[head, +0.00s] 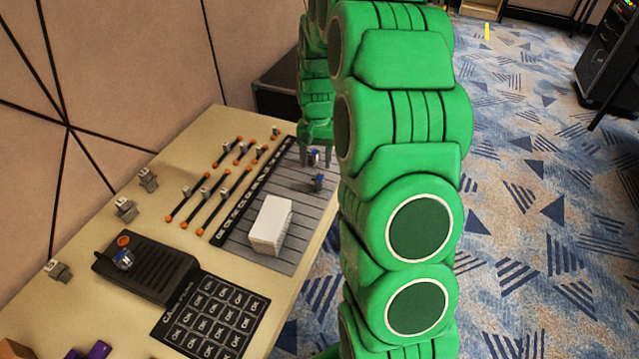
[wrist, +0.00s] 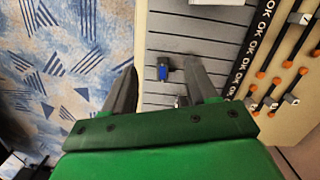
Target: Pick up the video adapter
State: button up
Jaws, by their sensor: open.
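A small grey and blue adapter (wrist: 163,70) lies on the grey slatted mat (wrist: 200,45); in the wrist view it shows between my fingertips, beyond them. A second small piece (wrist: 182,101) is partly hidden beside my right finger. In the head view, two small blue-grey adapters show on the mat, one (head: 318,182) nearer and one (head: 314,158) by my fingers. I cannot tell which is the video adapter. My gripper (wrist: 158,72) is open and empty, pointing down above the mat. It also shows in the head view (head: 314,155), partly hidden by my arm.
A white block (head: 270,224) stands on the mat. Orange-ended rods (head: 200,193) with grey clips lie beside it. A black device (head: 150,268) holding another blue-grey connector (head: 123,259) sits nearer, beside an "OK" pad (head: 212,312). The table edge drops to patterned carpet (head: 530,200).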

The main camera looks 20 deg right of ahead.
jog(key=m, duration=0.1)
send_over(320, 178)
jog(key=d, duration=0.1)
jog(key=f, duration=0.7)
jog(key=shift+w+d, duration=0.15)
jog(key=shift+w, duration=0.25)
jog(key=shift+s+f, duration=0.1)
jog(key=shift+f, duration=1.15)
jog(key=shift+s+a+f, duration=0.1)
jog(key=shift+a+f, duration=0.15)
jog(key=shift+f, duration=0.6)
jog(key=shift+s+a+f, duration=0.1)
jog(key=shift+a+f, duration=0.15)
jog(key=shift+f, duration=0.65)
jog(key=shift+s+a+f, duration=0.1)
jog(key=shift+a+f, duration=0.15)
jog(key=shift+f, duration=0.6)
jog(key=shift+c, duration=0.5)
grip_shut()
